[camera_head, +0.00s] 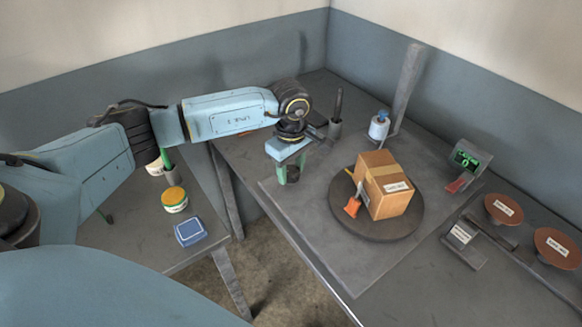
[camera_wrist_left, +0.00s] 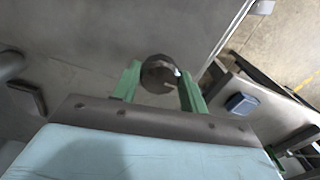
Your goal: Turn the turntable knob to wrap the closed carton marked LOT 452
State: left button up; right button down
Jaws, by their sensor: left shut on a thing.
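A brown carton (camera_head: 389,185) stands on the dark round turntable (camera_head: 408,228) in the head view. Its top is shut with a strip of tape, and it bears a white label too small to read surely. An orange-handled tool (camera_head: 353,205) lies against its left side. My left gripper (camera_head: 291,170) is left of the turntable, pointing down at the grey base plate. In the left wrist view its green fingers (camera_wrist_left: 160,88) are on either side of the dark round knob (camera_wrist_left: 158,70), shut on it. My right gripper is not in view.
A post (camera_head: 408,85) with a white-and-blue roll (camera_head: 379,126) stands behind the carton. A device with a green display (camera_head: 466,160) and two brown discs (camera_head: 503,208) are at right. A side table at left holds a yellow-lidded tub (camera_head: 174,199) and a blue box (camera_head: 189,231).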

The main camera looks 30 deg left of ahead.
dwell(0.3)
pick_arm(q)
jog(key=n, duration=0.5)
jog(key=shift+n, duration=0.4)
jog(key=n, duration=0.6)
jog(key=shift+w+r, duration=0.1)
jog(key=n+p, duration=0.1)
jog(key=n, duration=0.5)
jog(key=shift+n, duration=0.4)
jog(key=n+p, duration=0.2)
jog(key=n, duration=0.4)
jog(key=shift+a, duration=0.1)
jog(key=o, duration=1)
